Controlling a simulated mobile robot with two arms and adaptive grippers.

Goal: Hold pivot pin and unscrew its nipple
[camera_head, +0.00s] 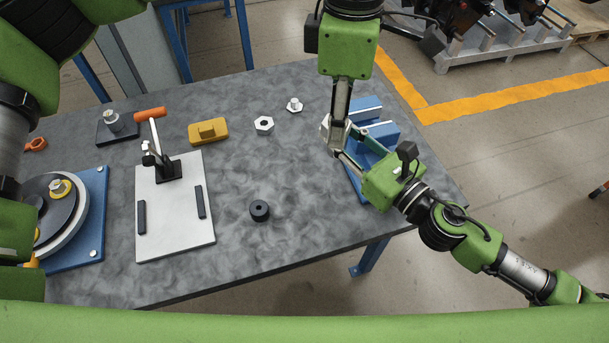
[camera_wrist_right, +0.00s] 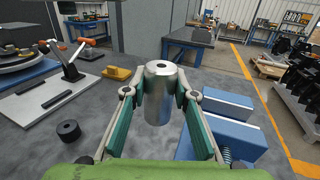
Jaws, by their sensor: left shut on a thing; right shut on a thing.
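The pivot pin (camera_wrist_right: 158,95) is a silver metal cylinder with a dark hole in its top face, upright in the right wrist view. My right gripper (camera_wrist_right: 160,100) is shut on it from both sides. In the head view my right gripper (camera_head: 346,156) reaches in from the right, beside the vise. My left gripper (camera_head: 338,122) points down over the same spot in the head view, its fingers closed. What it grips is hidden, and I cannot make out the nipple. The left gripper does not show in the right wrist view, where the pin's top is uncovered.
A blue vise (camera_head: 366,108) lies beneath and beside the grippers. A hex nut (camera_head: 264,125), a flanged fitting (camera_head: 294,105), a yellow block (camera_head: 208,131) and a black ring (camera_head: 259,210) stand on the grey table. A toggle clamp on a white plate (camera_head: 176,232) is left; the table's front middle is clear.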

